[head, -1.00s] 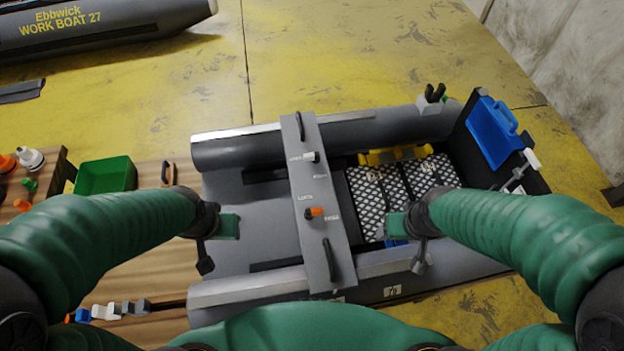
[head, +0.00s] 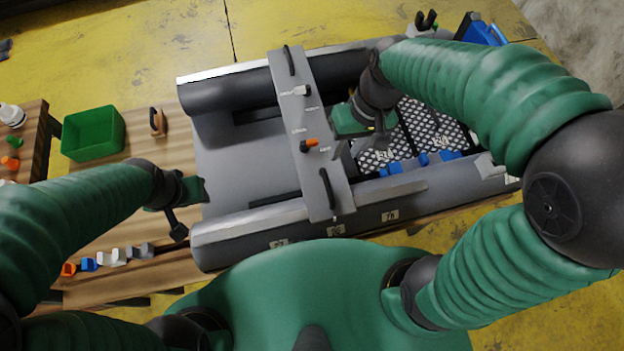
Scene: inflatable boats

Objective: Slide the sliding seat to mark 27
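The sliding seat (head: 312,180) is a grey plank lying across both tubes of the grey boat (head: 240,165). It has a black handle near each end, a white knob (head: 301,91) and an orange knob (head: 309,145). Small mark plates show on the near tube: one left of the seat (head: 279,243), one by its near end (head: 337,231), one to the right (head: 390,216). Their numbers are too small to read surely. My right gripper (head: 348,119) is just right of the seat, near the orange knob. My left gripper (head: 193,190) is at the boat's left end. Neither gripper's finger gap shows clearly.
A green bin (head: 93,134) and a brown-handled tool (head: 157,122) lie on the wooden bench at left. Small coloured clips (head: 110,258) line its near edge. Patterned mats (head: 425,125) and blue parts (head: 423,161) are in the boat, right of the seat, partly behind my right arm.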

